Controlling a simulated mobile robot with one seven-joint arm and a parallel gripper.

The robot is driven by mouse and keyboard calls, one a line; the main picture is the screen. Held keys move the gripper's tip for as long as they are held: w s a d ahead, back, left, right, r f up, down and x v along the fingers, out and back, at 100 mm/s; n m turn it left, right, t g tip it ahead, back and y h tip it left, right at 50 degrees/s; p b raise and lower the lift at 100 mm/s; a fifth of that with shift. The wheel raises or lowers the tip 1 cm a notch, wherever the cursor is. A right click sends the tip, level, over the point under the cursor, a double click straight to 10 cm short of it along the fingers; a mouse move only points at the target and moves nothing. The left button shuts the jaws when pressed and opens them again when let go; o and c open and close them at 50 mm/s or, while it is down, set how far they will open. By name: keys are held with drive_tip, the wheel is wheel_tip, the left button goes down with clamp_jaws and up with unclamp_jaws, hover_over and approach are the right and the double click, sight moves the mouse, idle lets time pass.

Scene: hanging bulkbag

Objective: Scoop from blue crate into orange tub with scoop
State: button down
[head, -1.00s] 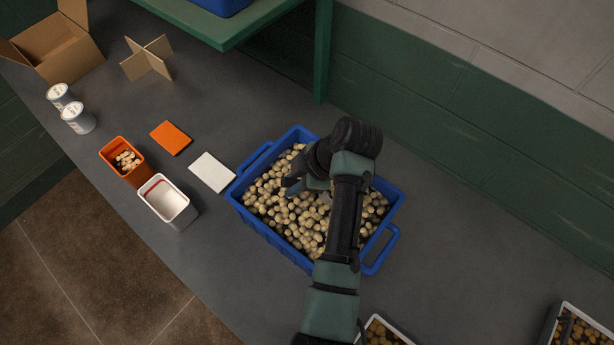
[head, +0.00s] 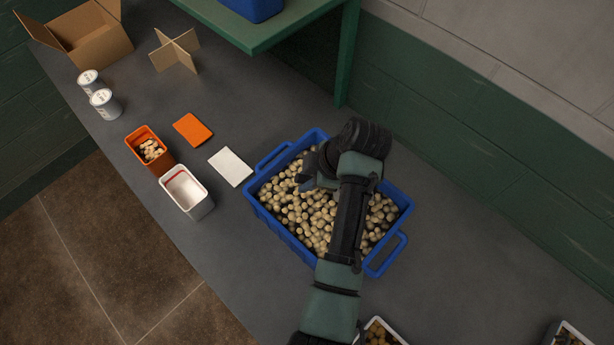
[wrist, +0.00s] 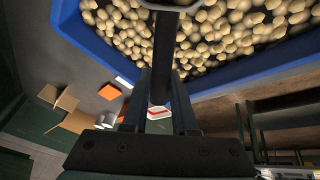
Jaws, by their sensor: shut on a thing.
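The blue crate (head: 262,212) stands on the grey counter, filled with many pale round pieces (head: 300,208). The orange tub (head: 139,137) stands to its left and holds some of the same pieces. My gripper (wrist: 160,112) is over the crate, largely hidden behind my arm in the head view. In the wrist view it is shut on the dark handle of the scoop (wrist: 166,50), which extends out over the crate's pieces. The scoop's bowl is mostly out of the wrist view, so its load cannot be told.
A white tub (head: 187,193) stands beside the orange tub. An orange lid (head: 193,130) and a white lid (head: 230,167) lie between tubs and crate. Two cans (head: 104,103), a cardboard divider (head: 175,52) and an open box (head: 98,42) are farther left. A green shelf post (head: 347,60) rises behind the crate.

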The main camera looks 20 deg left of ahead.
drive_tip(key=shift+s+a+r+t+h+p, duration=0.25)
drive_tip(key=shift+a+r+h+p, duration=0.2)
drive_tip(key=shift+r+h+p, duration=0.4)
drive_tip(key=shift+s+a+r+t+h+p, duration=0.2)
drive_tip(key=shift+a+r+t+h+p, duration=0.25)
drive_tip(key=shift+p, duration=0.65)
drive_tip(key=shift+s+a+r+t+h+p, duration=0.2)
drive_tip(key=shift+a+r+h+p, duration=0.3)
drive_tip(key=shift+r+h+p, duration=0.4)
drive_tip(key=shift+f, duration=0.1)
